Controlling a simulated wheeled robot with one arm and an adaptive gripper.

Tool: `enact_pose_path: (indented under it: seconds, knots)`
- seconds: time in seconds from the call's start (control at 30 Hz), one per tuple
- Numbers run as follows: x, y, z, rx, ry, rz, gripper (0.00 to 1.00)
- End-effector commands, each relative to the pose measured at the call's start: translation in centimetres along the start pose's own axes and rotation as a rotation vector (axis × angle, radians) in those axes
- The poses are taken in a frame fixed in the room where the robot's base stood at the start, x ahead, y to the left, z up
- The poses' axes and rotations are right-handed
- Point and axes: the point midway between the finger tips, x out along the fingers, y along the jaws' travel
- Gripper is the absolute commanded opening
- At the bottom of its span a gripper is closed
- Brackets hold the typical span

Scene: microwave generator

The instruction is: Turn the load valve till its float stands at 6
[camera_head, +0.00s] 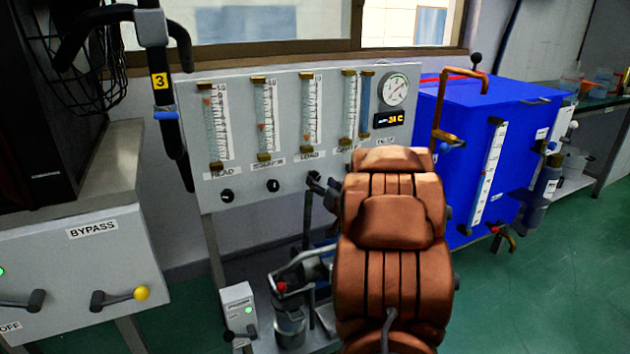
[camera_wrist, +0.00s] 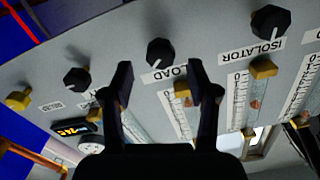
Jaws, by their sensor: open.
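The load valve is a black round knob (camera_wrist: 160,52) with a white pointer mark, by the LOAD label on the grey panel in the wrist view. My gripper (camera_wrist: 164,78) is open, with a finger on either side of the line to this knob; I see no contact. In the head view my gripper (camera_head: 322,186) is dark and small at the panel's lower edge, and the load knob cannot be told apart from it. The load tube (camera_head: 311,112) stands above, between brass-coloured end blocks.
The isolator knob (camera_wrist: 270,21) and another knob (camera_wrist: 77,80) flank the load knob. More tubes, a round gauge (camera_head: 395,89) and an orange display (camera_head: 388,119) share the panel. A blue cabinet (camera_head: 470,115) stands right, a bypass box (camera_head: 80,260) left, pump parts (camera_head: 288,325) below.

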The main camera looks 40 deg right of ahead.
Motion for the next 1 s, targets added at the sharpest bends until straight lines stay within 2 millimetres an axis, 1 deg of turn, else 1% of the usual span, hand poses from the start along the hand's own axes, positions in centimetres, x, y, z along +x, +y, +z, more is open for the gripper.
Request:
enact_pose_path:
  seconds: [0.03, 0.2, 0.4, 0.57, 0.8, 0.87, 1.0]
  knots:
    - [0.8, -0.1, 0.2, -0.003, 0.002, -0.004, 0.59]
    - [3.0, -0.1, 0.2, -0.003, 0.002, -0.003, 0.59]
    - [4.6, -0.1, 0.0, -0.003, 0.002, -0.003, 0.59]
    - [5.1, -0.1, 0.0, -0.001, 0.001, -0.002, 0.59]
    - [5.1, 0.0, 0.0, -0.001, 0.001, -0.001, 0.59]
    - [5.1, 0.0, -0.1, -0.002, 0.001, -0.001, 0.54]
    - [5.1, 0.0, -0.1, -0.002, 0.001, -0.001, 0.4]
